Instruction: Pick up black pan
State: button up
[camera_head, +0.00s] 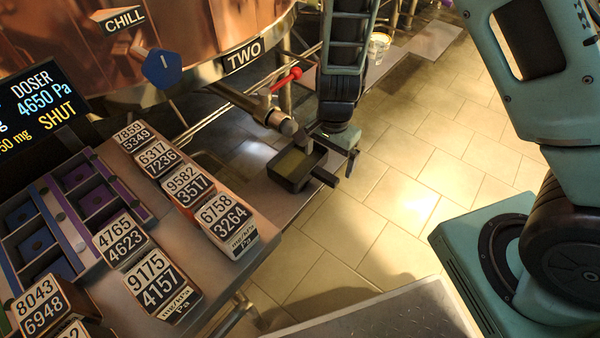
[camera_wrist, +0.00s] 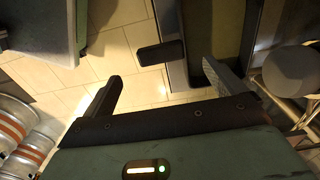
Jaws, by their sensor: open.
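The black pan (camera_head: 288,166) is square and shallow with an olive-toned inside. It sits on a narrow ledge beneath a metal pipe spout. Its short dark handle (camera_head: 325,177) points to the lower right, out over the ledge's edge. My gripper (camera_head: 333,150) is open and empty, pointing down close above the handle side of the pan. In the wrist view, the pan (camera_wrist: 213,30) fills the upper middle, and its handle (camera_wrist: 160,52) shows ahead between my two spread fingers, apart from the left one. The right fingertip overlaps the pan; contact cannot be told.
The pipe with a red-handled valve (camera_head: 286,80) comes close to the pan and my gripper. A copper vessel (camera_head: 190,40) stands behind. A bench (camera_head: 95,300) with several numbered blocks is at the left. Steel kegs (camera_wrist: 15,125) show in the wrist view. Tiled floor is open at right.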

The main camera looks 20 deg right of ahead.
aim_at(325, 173)
notch_tip(325, 173, down, 8)
jog(key=b, duration=0.4)
jog(key=shift+a+r, duration=0.15)
jog(key=shift+r, duration=0.2)
jog(key=shift+w, duration=0.1)
jog(key=c, duration=1.2)
